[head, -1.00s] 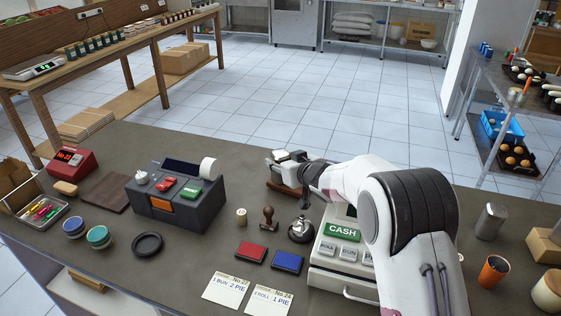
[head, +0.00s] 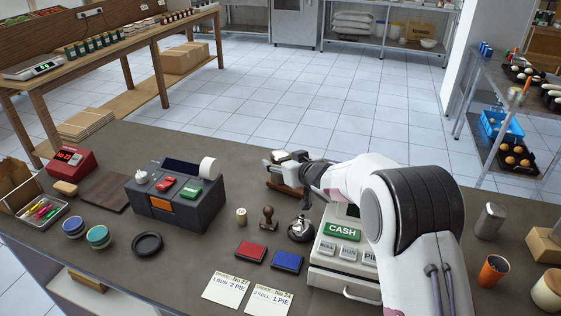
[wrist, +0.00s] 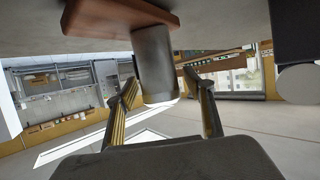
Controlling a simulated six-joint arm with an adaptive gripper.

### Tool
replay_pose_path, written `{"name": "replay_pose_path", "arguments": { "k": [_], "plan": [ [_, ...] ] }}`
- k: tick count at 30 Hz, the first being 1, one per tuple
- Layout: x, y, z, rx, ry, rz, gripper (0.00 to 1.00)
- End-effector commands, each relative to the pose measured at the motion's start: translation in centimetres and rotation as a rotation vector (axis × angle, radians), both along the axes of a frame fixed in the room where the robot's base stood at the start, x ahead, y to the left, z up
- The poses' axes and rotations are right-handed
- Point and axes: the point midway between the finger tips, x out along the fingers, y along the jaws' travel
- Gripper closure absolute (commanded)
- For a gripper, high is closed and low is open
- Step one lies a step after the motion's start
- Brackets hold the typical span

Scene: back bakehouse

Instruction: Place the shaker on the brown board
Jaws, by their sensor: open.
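The shaker (wrist: 152,62) is a grey metal cylinder. In the wrist view, which looks upside down, it stands upright on the reddish-brown board (wrist: 105,16), near one end. The board also shows in the head view (head: 279,189), behind the cash register. My gripper (head: 289,168) is open at the board, seen from the side. In the wrist view its two fingers (wrist: 165,95) lie apart on either side of the shaker, with a visible gap on the right. In the head view the gripper hides most of the shaker.
The cash register (head: 341,246) stands under my arm. A dark printer-like box (head: 175,212) stands left of the board. A stamp (head: 268,217) and a bell (head: 301,230) are in front. A metal canister (head: 490,221) and copper cup (head: 494,271) stand at right.

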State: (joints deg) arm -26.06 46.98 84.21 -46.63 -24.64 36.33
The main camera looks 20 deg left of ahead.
Motion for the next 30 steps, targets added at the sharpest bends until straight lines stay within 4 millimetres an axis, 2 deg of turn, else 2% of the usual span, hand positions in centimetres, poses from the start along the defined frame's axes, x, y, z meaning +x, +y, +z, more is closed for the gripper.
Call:
{"name": "replay_pose_path", "arguments": {
  "k": [15, 21, 30],
  "plan": [
    [-2.8, -2.9, 1.7, 0.001, 0.0, -0.001, 0.47],
    [-2.7, -2.7, 4.6, 0.002, -0.004, 0.001, 0.47],
    [-2.7, -2.7, 7.5, 0.001, -0.002, 0.0, 0.47]
  ]
}}
